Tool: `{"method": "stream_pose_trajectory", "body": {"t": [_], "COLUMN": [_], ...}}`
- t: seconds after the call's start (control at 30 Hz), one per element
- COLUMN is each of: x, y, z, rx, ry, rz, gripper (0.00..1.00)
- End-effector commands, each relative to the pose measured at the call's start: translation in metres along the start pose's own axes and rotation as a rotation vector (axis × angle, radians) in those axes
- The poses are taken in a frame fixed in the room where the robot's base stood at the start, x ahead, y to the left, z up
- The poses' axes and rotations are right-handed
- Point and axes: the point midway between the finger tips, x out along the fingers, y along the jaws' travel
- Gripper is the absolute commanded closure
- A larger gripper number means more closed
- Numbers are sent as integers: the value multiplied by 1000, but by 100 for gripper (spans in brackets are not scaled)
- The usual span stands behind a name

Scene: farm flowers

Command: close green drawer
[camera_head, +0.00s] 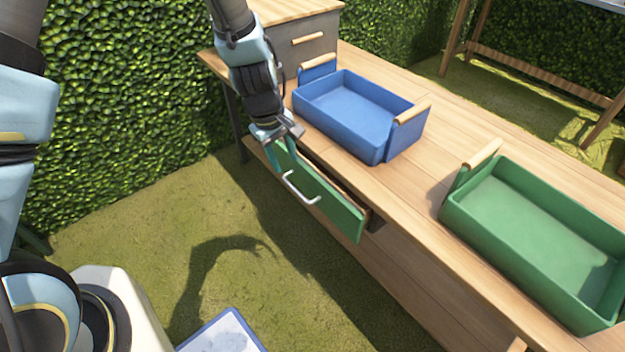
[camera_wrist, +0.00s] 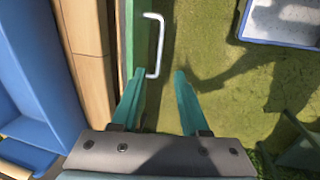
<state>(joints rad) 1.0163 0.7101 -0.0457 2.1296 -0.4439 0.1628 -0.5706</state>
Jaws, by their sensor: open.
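The green drawer (camera_head: 336,205) sits under the front edge of the wooden table and stands partly open; a dark gap shows behind its front at the right end. Its white bar handle (camera_head: 300,189) is on the outer face. My gripper (camera_head: 277,162) is open at the left end of the drawer front. In the wrist view my gripper (camera_wrist: 159,75) has its left finger over the green drawer front (camera_wrist: 139,38) and its right finger over the grass. The near end of the handle (camera_wrist: 157,40) shows between the fingertips. Contact cannot be told.
A blue crate (camera_head: 345,112) and a green crate (camera_head: 535,235) stand on the wooden table (camera_head: 425,205). A grey drawer box (camera_head: 308,45) is at the table's back left. A blue-rimmed tray (camera_head: 222,335) lies low at the front. Grass in front of the drawer is clear.

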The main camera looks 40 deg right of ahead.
Motion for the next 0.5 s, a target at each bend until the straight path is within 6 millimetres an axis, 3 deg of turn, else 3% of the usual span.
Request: {"method": "stream_pose_trajectory", "body": {"t": [0.5], "x": [85], "y": [0], "z": [1], "rx": [1], "ry": [-2], "rz": [-1], "gripper": [55]}}
